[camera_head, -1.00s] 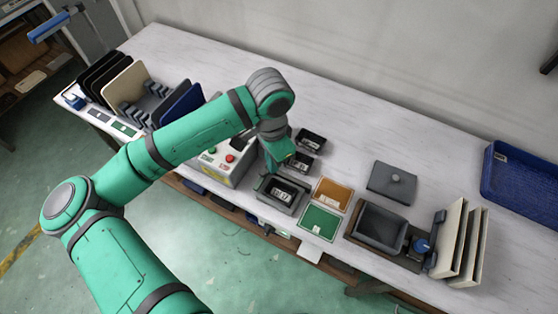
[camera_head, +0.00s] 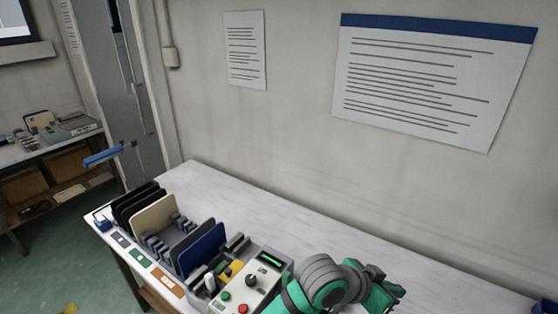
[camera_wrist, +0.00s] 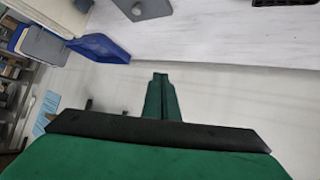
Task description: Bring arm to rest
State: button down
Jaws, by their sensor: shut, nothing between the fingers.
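My gripper shows in the wrist view (camera_wrist: 160,80) as two green fingers pressed together, with nothing between them. It points over a pale, bare surface, clear of any object. In the head view, a green and grey part of my arm is at the bottom edge, in front of the white bench (camera_head: 330,225), right of the control box (camera_head: 250,285). The fingertips cannot be made out there.
A rack with dark, cream and blue panels (camera_head: 205,248) stands on the bench's left. Two posters (camera_head: 435,80) hang on the wall behind. In the wrist view, a blue bin (camera_wrist: 98,47) and a grey lid (camera_wrist: 145,8) lie near the top. The bench's back stretch is clear.

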notch_tip(320, 180, up, 6)
jog(key=w+d+n+t+h, duration=0.2)
jog(key=d+n+t+h, duration=0.1)
jog(key=n+t+h, duration=0.25)
jog(key=s+a+f+n+t+y, duration=0.4)
jog(key=s+a+f+n+y, duration=0.15)
jog(key=a+f, duration=0.25)
jog(key=s+a+f+n+t+y, duration=0.4)
jog(key=a+f+n+y, duration=0.2)
jog(key=a+f, duration=0.25)
jog(key=s+a+f+m+y, duration=0.1)
jog(key=s+a+f, duration=0.1)
jog(key=s+a, duration=0.2)
jog(key=s+a+f+m+g+y, duration=0.1)
jog(key=s+a, duration=0.4)
jog(key=s, duration=0.6)
jog(key=s+a+f+m+y, duration=0.2)
jog(key=s+a, duration=0.2)
jog(key=s, duration=0.4)
jog(key=shift+a+f+m+g, duration=0.25)
jog(key=shift+f+m+g, duration=0.05)
jog(key=shift+m+g, duration=0.1)
